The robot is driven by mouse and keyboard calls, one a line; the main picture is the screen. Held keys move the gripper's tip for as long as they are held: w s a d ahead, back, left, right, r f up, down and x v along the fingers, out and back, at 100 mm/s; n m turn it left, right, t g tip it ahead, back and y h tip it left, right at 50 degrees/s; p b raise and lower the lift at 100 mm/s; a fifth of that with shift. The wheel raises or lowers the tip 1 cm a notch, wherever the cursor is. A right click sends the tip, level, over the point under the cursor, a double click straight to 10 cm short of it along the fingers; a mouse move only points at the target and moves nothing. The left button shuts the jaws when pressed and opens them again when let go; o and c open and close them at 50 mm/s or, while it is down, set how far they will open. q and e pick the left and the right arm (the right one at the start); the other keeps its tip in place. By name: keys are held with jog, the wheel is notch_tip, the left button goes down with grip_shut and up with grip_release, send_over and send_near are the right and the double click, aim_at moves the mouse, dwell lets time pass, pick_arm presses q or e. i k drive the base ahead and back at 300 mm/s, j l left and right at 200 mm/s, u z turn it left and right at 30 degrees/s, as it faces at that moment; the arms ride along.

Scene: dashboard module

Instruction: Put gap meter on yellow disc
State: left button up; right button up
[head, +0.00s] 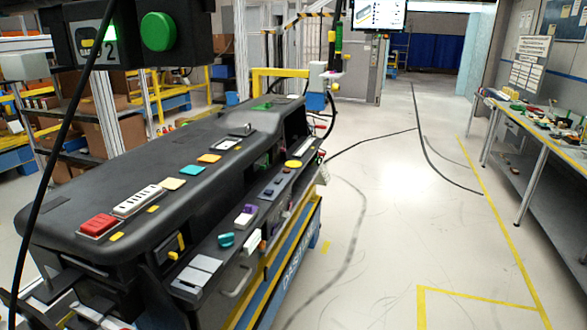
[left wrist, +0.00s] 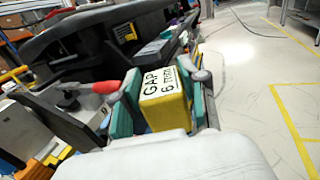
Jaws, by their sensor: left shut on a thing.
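In the left wrist view the dashboard lies behind the held block. In the head view a small flat yellow disc (head: 293,164) lies on the dashboard's lower ledge, towards its far end. Neither gripper shows in the head view, and my right gripper is in neither view.
The black dashboard module (head: 75,190) carries red buttons (head: 98,224), a white switch strip (head: 138,200), coloured tiles and a teal knob (head: 226,240). A box with a green button (head: 158,31) hangs at the upper left. Open floor (head: 385,220) lies right, before a workbench (head: 515,118).

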aim_at(294, 164)
jog(key=i+l+u, duration=0.1)
jog(key=i+l, duration=0.3)
jog(key=i+l+u, duration=0.1)
jog(key=i+l, duration=0.3)
jog(key=i+l+u, duration=0.1)
jog(key=i+l, duration=0.25)
jog(key=l, duration=0.2)
jog(key=i+l+u, duration=0.3)
jog(key=i+l, duration=0.95)
